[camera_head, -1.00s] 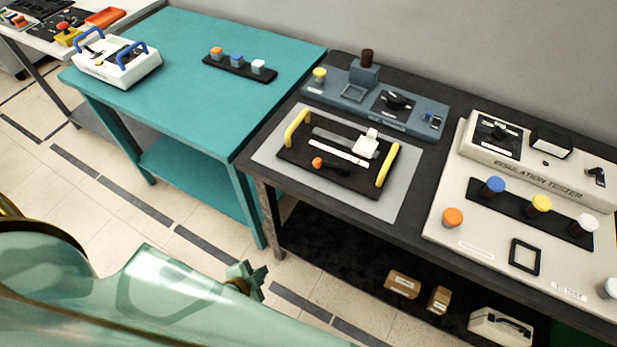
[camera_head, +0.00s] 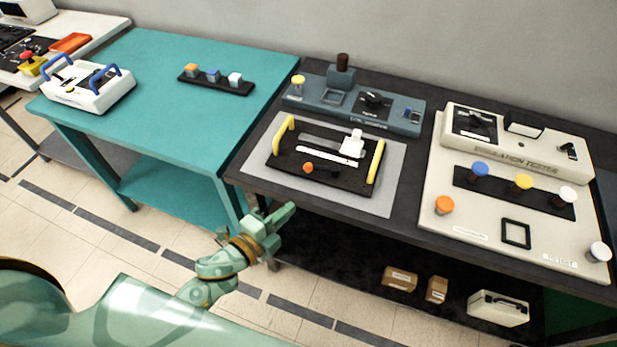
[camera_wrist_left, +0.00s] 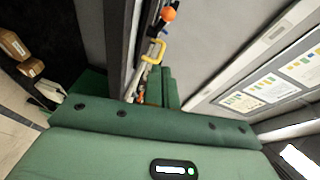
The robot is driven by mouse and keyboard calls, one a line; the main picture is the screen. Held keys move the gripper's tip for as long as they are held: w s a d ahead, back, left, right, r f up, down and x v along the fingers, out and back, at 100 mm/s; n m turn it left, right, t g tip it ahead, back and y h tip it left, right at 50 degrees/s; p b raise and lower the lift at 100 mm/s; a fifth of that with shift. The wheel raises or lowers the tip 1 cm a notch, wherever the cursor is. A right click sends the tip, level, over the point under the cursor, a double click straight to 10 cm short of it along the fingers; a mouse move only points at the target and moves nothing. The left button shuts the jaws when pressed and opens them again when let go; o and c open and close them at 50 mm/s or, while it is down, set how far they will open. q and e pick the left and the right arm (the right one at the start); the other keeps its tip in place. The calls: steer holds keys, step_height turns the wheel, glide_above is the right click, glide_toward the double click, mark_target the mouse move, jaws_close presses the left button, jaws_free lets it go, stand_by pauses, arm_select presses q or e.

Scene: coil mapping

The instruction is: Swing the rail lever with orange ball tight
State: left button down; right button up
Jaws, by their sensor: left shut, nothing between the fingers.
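The rail lever with the orange ball (camera_head: 308,168) lies on a black board (camera_head: 342,183) with two yellow handles, on a grey mat. Its short dark arm points right from the ball. A white block (camera_head: 352,144) stands on the rail behind it. My left gripper (camera_head: 285,212) is shut and empty, in front of the table edge and short of the board. In the left wrist view the orange ball (camera_wrist_left: 168,14) shows near the top, beyond my green gripper (camera_wrist_left: 155,90). My right gripper is not in view.
A blue-grey coil unit (camera_head: 352,108) stands behind the board, and a large cream tester (camera_head: 520,190) stands to the right. A teal table (camera_head: 170,110) adjoins on the left. Boxes (camera_head: 400,278) sit on the lower shelf. The dark table edge lies between gripper and board.

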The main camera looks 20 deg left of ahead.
arm_select(q)
glide_toward(319, 169)
steer(key=w+d, duration=0.1)
steer(key=d, duration=0.3)
steer(key=w, duration=0.1)
steer(key=w+a, duration=0.1)
steer(key=w+f+b, duration=0.1)
steer(key=shift+w+a, duration=0.45)
steer(key=shift+w, duration=0.2)
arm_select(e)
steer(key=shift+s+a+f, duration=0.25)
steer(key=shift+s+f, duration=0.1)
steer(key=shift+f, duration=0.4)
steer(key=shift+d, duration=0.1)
